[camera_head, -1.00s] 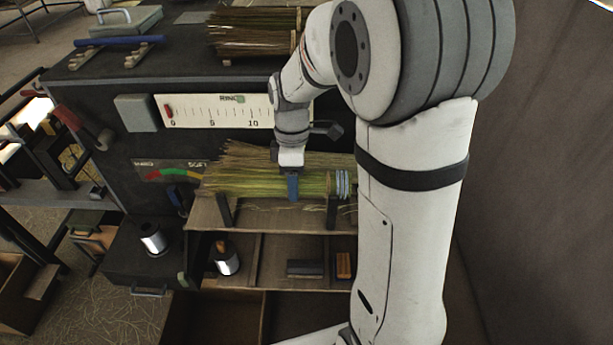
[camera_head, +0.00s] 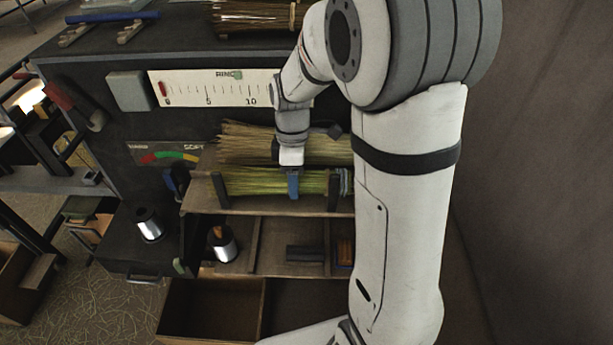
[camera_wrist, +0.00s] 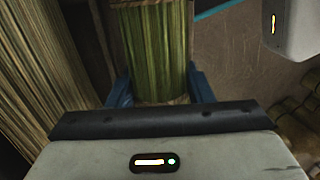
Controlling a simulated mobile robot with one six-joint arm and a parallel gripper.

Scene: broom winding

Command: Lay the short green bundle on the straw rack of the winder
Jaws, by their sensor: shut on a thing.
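The green bundle (camera_head: 252,182) lies lengthwise on a wooden shelf (camera_head: 250,205), behind two dark upright posts (camera_head: 333,191). My gripper (camera_head: 293,184), with blue fingers, is shut around it from above. In the wrist view the green stalks (camera_wrist: 152,45) pass between the blue fingers (camera_wrist: 157,92). The bundle's right end, with pale blue bands, is partly hidden by my arm. A longer, browner bundle (camera_head: 250,148) lies just behind it. I cannot tell whether the green bundle rests on the shelf or hangs slightly above it, nor which part is the straw rack.
A dark cabinet carries a ring scale (camera_head: 213,90) and a coloured dial (camera_head: 165,155). Metal spools (camera_head: 148,224) (camera_head: 223,245) stand below left. Open compartments (camera_head: 212,305) lie under the shelf. Another straw bundle (camera_head: 250,14) sits on top. A brown wall (camera_head: 540,180) is at right.

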